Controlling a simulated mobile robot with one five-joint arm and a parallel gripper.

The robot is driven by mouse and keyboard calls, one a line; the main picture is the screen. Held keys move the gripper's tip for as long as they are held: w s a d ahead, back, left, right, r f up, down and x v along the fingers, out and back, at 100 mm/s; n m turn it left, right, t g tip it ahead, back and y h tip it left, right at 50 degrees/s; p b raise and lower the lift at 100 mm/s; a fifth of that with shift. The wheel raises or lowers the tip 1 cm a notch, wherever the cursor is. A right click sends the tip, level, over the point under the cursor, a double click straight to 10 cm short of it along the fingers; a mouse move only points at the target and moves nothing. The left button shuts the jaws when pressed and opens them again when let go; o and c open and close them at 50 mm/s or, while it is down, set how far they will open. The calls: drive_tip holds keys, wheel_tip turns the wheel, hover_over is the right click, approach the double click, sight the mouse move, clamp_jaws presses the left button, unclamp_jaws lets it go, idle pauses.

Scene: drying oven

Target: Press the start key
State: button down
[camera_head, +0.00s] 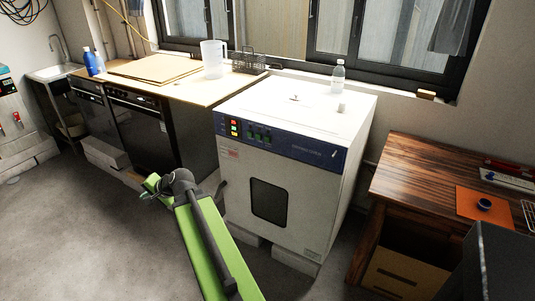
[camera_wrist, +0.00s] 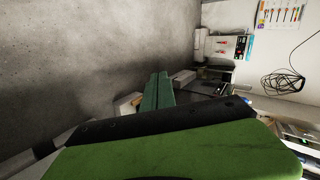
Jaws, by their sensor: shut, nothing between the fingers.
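The drying oven (camera_head: 305,206) is a white box with a dark window in its door and a blue control panel (camera_head: 305,147) along its upper front. At the panel's left end are a lit display (camera_head: 235,127) and several small green keys (camera_head: 258,135). I cannot tell which key is the start key. My gripper (camera_head: 147,192) is to the left of the oven, in front of the dark cabinets, and apart from the panel. In the wrist view its green fingers (camera_wrist: 158,78) are together and empty. The oven panel is not seen in the wrist view.
A wooden worktop with a clear jug (camera_head: 213,60) and a wire basket (camera_head: 248,62) stands left of the oven. A brown wooden desk (camera_head: 410,170) stands at right. The floor (camera_head: 75,225) at left is clear.

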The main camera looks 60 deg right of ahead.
sight(267, 139)
drive_tip(key=s+d+m+t+h+b, duration=0.2)
drive_tip(key=s+d+m+h, duration=0.15)
drive_tip(key=d, duration=0.55)
drive_tip(key=s+d+m+t+h+b, duration=0.15)
drive_tip(key=d+m, duration=0.35)
drive_tip(key=d, duration=0.5)
drive_tip(key=s+d+r+m+g+h+b, duration=0.2)
drive_tip(key=s+d+m+h+b, duration=0.3)
drive_tip(key=s+d+m+h, duration=0.3)
drive_tip(key=s+d+m, duration=0.3)
drive_tip(key=s+d, duration=0.4)
drive_tip(key=d, duration=0.3)
drive_tip(key=shift+s+d, duration=0.15)
drive_tip(key=shift+s, duration=0.05)
drive_tip(key=shift+m, duration=0.25)
drive_tip(key=d, duration=0.8)
drive_tip(key=shift+d, duration=0.4)
drive_tip(key=shift+d, duration=0.1)
drive_tip(key=shift+d, duration=0.3)
